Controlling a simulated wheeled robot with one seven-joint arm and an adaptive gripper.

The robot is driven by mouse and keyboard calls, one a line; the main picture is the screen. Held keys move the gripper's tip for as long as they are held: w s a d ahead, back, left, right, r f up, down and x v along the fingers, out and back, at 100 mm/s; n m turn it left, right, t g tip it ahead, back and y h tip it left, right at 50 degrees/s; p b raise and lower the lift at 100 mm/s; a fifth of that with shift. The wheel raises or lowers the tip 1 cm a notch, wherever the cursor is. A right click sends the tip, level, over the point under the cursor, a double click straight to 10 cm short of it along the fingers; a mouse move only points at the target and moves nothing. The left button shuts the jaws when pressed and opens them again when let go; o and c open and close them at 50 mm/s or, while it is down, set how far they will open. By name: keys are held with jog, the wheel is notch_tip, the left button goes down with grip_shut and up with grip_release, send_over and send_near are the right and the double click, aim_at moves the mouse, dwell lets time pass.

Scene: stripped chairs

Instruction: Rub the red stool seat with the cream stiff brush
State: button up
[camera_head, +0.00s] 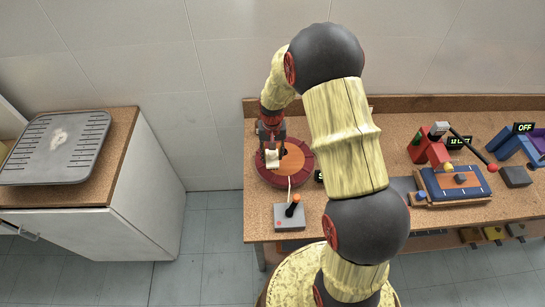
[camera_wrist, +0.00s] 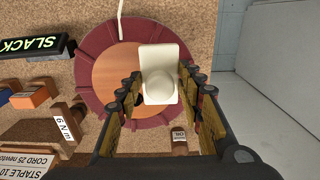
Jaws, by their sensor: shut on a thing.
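The red stool seat (camera_head: 301,170) is a round disc with a dark red segmented rim and a brown middle. It lies flat at the left end of the workbench and also shows in the wrist view (camera_wrist: 88,72). My gripper (camera_head: 271,144) is over its left part, pointing down. In the wrist view my gripper (camera_wrist: 160,88) is shut on the cream stiff brush (camera_wrist: 160,60), a pale block with a rounded knob. The brush also shows in the head view (camera_head: 272,159). Its underside is hidden, so I cannot tell whether it touches the seat.
A grey box with an orange knob (camera_head: 291,213) stands in front of the seat, with a pale cord running to it. A black SLACK sign (camera_wrist: 37,46) is beside the seat. A blue board (camera_head: 455,184) lies farther right. A grey tray (camera_head: 58,147) rests on a separate cabinet.

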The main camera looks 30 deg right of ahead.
jog(key=shift+r+p, duration=0.75)
jog(key=shift+r, duration=0.95)
jog(key=shift+d, duration=0.1)
